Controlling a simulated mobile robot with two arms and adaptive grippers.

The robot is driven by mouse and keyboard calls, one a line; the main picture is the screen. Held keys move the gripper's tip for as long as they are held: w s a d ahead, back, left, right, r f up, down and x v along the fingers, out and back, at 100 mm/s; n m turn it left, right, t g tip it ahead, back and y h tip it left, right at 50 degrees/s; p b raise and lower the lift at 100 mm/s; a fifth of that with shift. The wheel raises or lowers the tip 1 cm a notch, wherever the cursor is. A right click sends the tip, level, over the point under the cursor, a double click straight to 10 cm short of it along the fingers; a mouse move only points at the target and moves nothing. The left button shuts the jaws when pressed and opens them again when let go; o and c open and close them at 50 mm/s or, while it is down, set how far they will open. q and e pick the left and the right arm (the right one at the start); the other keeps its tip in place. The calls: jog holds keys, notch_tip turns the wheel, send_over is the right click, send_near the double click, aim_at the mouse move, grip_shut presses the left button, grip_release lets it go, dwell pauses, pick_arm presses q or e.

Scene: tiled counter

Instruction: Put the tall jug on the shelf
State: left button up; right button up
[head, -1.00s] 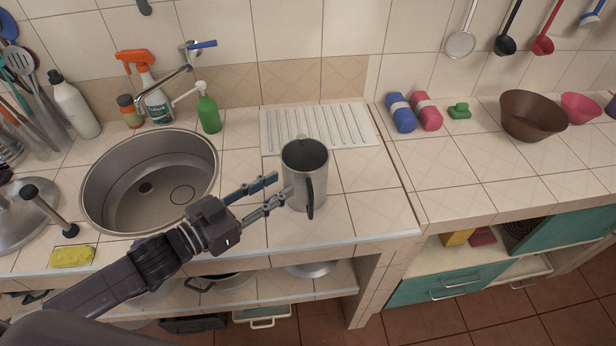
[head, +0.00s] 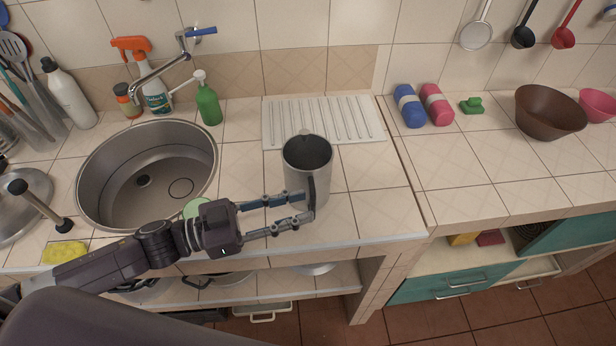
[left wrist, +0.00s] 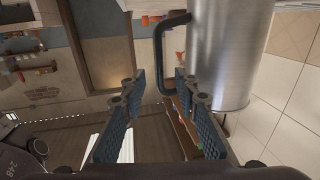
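The tall jug (head: 305,165) is a metal cylinder with a dark handle (head: 312,190). It stands upright on the counter in front of the white drainer, its handle facing the front edge. My left gripper (head: 308,207) reaches in from the left, with its fingertips at the handle's lower part. In the left wrist view the gripper (left wrist: 158,88) is open, and the handle (left wrist: 160,50) shows between and just beyond the fingertips; I cannot tell whether they touch. A low shelf (head: 340,277) under the counter holds pans. My right gripper is not in view.
A sink (head: 110,180) lies left of the jug, with a green soap bottle (head: 208,105) behind. The white drainer (head: 350,122) is behind the jug. The right counter (head: 465,165) has clear room in front of a brown bowl (head: 550,112). An open compartment (head: 435,263) lies below it.

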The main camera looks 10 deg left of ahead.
aim_at(313, 205)
pick_arm(q)
jog(key=shift+p+x, duration=0.55)
jog(key=shift+x, duration=1.45)
jog(key=shift+f, duration=0.1)
grip_shut()
